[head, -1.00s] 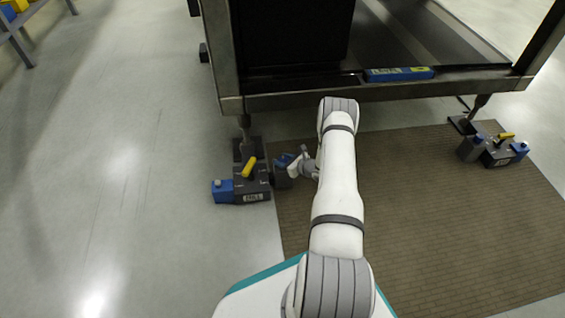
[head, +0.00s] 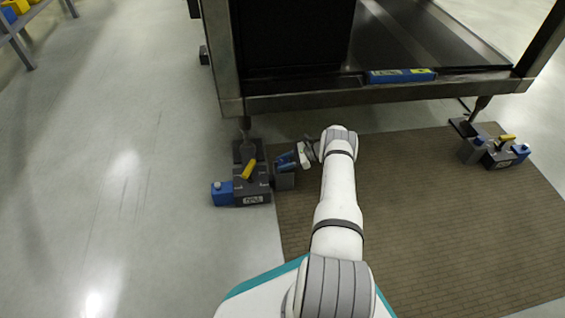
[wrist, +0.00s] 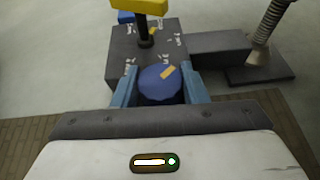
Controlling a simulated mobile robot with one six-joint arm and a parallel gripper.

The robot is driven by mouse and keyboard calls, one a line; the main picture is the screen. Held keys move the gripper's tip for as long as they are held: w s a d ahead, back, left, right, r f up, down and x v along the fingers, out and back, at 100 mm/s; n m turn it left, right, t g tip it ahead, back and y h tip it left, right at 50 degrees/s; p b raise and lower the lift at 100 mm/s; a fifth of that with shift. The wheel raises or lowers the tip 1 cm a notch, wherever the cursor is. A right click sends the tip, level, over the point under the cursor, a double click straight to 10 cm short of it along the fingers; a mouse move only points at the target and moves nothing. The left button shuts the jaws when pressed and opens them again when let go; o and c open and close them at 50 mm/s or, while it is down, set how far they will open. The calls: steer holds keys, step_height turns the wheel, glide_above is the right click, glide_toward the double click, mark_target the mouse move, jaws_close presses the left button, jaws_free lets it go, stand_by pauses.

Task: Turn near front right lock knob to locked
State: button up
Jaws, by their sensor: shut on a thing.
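The lock knob (wrist: 158,88), round and blue with a yellow mark pointing up and to the right, sits between the two blue fingers of my gripper (wrist: 160,78) in the wrist view. The fingers are shut on its sides. The knob is on the near side of a dark grey lock box (wrist: 120,68) with several white markings on its top. In the head view my gripper (head: 288,161) reaches the right side of this box (head: 252,184); the knob itself is hard to make out there.
A yellow T-handle (wrist: 140,6) rises from the box, and a blue block (head: 222,193) sits on its left. A threaded leg (wrist: 273,30) stands close by. The heavy frame (head: 380,98) hangs above. A second lock box (head: 497,158) stands at the right on the brown mat (head: 430,220).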

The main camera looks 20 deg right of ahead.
steer(key=shift+n+g+y, duration=0.3)
steer(key=shift+n+g, duration=0.1)
steer(key=o, duration=1)
steer(key=shift+r, duration=0.1)
steer(key=v, duration=0.7)
steer(key=shift+s+d+r, duration=0.15)
steer(key=shift+d+r, duration=0.1)
